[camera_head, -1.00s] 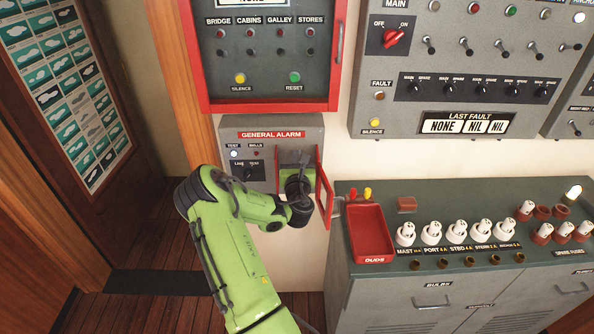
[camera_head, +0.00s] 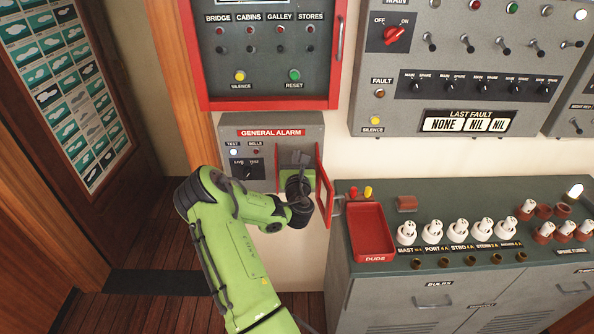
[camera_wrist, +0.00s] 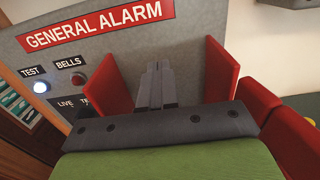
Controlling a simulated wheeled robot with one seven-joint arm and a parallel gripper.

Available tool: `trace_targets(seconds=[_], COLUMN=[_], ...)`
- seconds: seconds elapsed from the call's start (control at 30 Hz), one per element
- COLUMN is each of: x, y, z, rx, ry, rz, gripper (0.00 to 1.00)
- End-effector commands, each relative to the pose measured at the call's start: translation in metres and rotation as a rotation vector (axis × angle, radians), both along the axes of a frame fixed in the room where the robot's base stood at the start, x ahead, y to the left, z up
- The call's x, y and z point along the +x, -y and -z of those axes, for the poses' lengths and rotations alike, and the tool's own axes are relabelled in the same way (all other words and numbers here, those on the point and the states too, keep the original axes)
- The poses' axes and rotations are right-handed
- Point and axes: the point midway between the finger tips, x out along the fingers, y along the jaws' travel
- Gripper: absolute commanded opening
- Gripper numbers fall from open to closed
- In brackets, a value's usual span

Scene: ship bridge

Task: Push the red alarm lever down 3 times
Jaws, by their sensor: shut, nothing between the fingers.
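The grey general alarm box (camera_head: 228,130) is on the wall, with an open red-framed compartment at its right side. Its red door (camera_head: 325,188) stands swung out to the right. My gripper (camera_head: 297,163) reaches into this compartment. In the wrist view my gripper (camera_wrist: 158,82) is shut, its dark fingers together between a red panel (camera_wrist: 103,80) at the left and the red door (camera_wrist: 221,70) at the right. I cannot make out the alarm lever; my gripper and wrist cover the compartment's inside.
The box has a lit white TEST lamp (camera_head: 234,152), a dark red BELLS lamp (camera_head: 256,152) and a LIVE/TEST knob (camera_head: 248,173). A red-framed panel (camera_head: 265,104) hangs above. A red duds tray (camera_head: 371,235) stands on the grey cabinet (camera_head: 440,262) close at the right.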

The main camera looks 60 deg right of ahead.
Motion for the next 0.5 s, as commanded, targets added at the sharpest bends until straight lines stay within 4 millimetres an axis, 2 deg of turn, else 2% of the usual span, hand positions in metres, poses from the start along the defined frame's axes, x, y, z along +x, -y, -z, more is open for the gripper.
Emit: trace_targets(seconds=[0.5], x=[0.000], y=[0.000], z=[0.018], rx=[0.001], ry=[0.000], rz=[-0.001], gripper=[0.00])
